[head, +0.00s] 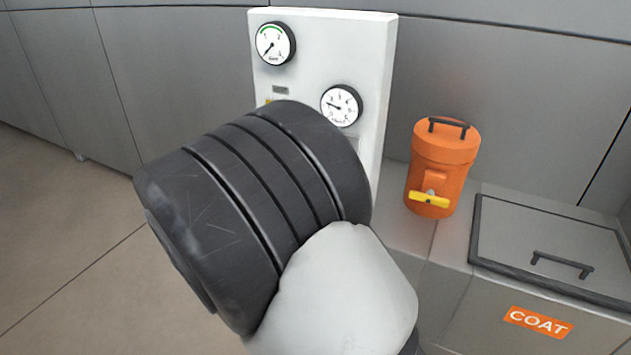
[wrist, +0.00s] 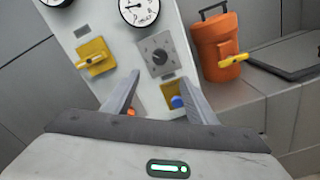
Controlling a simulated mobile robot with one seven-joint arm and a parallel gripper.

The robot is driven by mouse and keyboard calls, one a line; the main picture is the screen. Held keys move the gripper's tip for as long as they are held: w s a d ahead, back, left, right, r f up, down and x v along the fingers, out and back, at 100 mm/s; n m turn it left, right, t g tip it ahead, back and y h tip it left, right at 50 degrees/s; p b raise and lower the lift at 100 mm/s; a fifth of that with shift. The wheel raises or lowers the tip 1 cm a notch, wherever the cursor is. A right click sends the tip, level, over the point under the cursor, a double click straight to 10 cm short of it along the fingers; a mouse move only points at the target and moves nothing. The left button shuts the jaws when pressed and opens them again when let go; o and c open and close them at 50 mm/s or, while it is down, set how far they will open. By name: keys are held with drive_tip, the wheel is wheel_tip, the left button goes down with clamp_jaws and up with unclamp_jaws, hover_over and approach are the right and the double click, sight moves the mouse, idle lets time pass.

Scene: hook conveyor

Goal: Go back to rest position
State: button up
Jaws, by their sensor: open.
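My gripper (wrist: 160,105) shows in the wrist view with its two grey fingers spread apart and nothing visible held between them. It points toward the white control panel (wrist: 110,40), whose lower part lies beyond the fingertips. In the head view my dark and white arm fills the middle and hides the lower part of the panel (head: 325,40); the fingers are hidden there. The panel carries two round gauges, a yellow lever valve (wrist: 96,60), a grey dial (wrist: 158,56) and a blue knob (wrist: 177,101). A small orange part (wrist: 131,112) shows beside the left finger.
An orange canister (head: 442,160) with a yellow tap stands right of the panel on a grey surface. A grey box with a handled lid (head: 545,245) and a COAT label is at the right. Grey walls stand behind. Open floor (head: 60,230) lies at the left.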

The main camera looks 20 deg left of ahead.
drive_tip(key=shift+s, duration=1)
drive_tip(key=d+r+m+g+h, duration=0.2)
drive_tip(key=d+m+g+h, duration=0.4)
drive_tip(key=d, duration=0.9)
drive_tip(key=d+r+m+g+h, duration=0.3)
drive_tip(key=d+m, duration=0.5)
drive_tip(key=d, duration=0.7)
drive_tip(key=s+d+m+g+y, duration=0.3)
drive_tip(key=s+d+m+g, duration=0.25)
drive_tip(key=d, duration=0.25)
drive_tip(key=s+d+r+m+t+y, duration=0.15)
drive_tip(key=s+r+m+y, duration=0.25)
drive_tip(key=s+m+y, duration=0.5)
wheel_tip(320, 180, up, 13)
drive_tip(key=s+h+p, duration=0.1)
drive_tip(key=s+p, duration=0.1)
drive_tip(key=p, duration=1.1)
drive_tip(key=shift+a+r+m+t+h+p, duration=0.15)
drive_tip(key=shift+a+m+t+h+p, duration=0.15)
drive_tip(key=shift+m+h+p, duration=0.1)
